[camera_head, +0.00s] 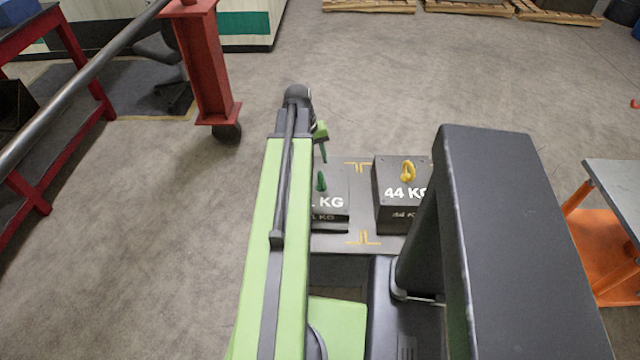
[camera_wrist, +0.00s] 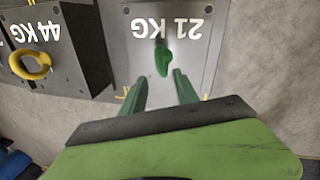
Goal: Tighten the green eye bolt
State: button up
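The green eye bolt (camera_head: 321,181) stands on top of the dark mould base (camera_head: 331,221), partly hidden by my arm in the head view. In the wrist view the green eye bolt (camera_wrist: 162,59) shows edge-on on the base marked 21 KG (camera_wrist: 199,54). My gripper (camera_wrist: 159,88) has two green fingers, spread apart with a gap between them. The bolt lies just beyond the fingertips, near the line between them, and nothing is held. In the head view my gripper (camera_head: 323,150) shows at the arm's end, beside and above the bolt.
A second base marked 44 KG (camera_head: 395,218) with a yellow eye bolt (camera_head: 408,171) stands to the right. Both are on a grey plate (camera_head: 362,240) with yellow corner marks. A red post (camera_head: 200,65) stands at the far left, an orange cart (camera_head: 604,235) at right. Open floor lies beyond the plate.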

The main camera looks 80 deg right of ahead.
aim_at(321, 174)
jog(key=f+b, duration=0.1)
jog(key=f, duration=0.1)
jog(key=s+f+b, duration=0.1)
jog(key=f+b, duration=0.3)
jog(key=f, duration=0.1)
jog(key=shift+s+d, duration=0.15)
jog(key=shift+d, duration=0.05)
jog(key=shift+r, duration=0.1)
jog(key=shift+c, duration=0.2)
grip_shut()
